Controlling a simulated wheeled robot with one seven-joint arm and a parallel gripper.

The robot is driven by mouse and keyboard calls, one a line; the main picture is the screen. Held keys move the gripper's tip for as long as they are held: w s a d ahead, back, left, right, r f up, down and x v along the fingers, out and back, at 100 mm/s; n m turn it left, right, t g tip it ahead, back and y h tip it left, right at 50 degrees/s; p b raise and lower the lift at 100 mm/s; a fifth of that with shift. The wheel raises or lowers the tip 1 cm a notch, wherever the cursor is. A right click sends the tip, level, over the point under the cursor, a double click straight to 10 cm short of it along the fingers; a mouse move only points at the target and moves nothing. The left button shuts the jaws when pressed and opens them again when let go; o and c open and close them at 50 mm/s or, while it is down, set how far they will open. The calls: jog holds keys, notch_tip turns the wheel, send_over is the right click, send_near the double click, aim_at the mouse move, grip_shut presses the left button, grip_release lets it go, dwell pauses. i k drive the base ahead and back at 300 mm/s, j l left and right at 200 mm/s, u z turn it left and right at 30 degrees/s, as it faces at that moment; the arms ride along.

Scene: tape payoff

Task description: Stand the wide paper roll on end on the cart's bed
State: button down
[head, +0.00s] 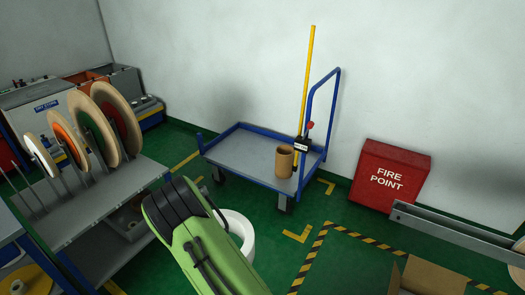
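A brown, hollow paper roll (284,161) stands upright on the bed of the blue-framed cart (240,155), near the bed's right end. It is close to the foot of a yellow post with a small dark box on it. I cannot tell whether it touches the post. The rest of the grey bed is bare. My green arm comes up from the bottom of the picture, left of centre, short of the cart. My gripper does not show, so its fingers and anything in them are hidden.
A grey rack (80,205) with several large reels stands at the left. A white round object (241,232) is partly hidden behind my arm. A red fire point box (390,176) is right of the cart. An open carton (430,277) lies at the bottom right.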

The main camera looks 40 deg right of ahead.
aim_at(250, 159)
jog(key=i+l+z, duration=0.15)
jog(key=i+z, duration=0.25)
jog(key=i, duration=0.35)
jog(key=i+j+z, duration=0.1)
jog(key=i+z, duration=0.35)
jog(key=i, duration=0.25)
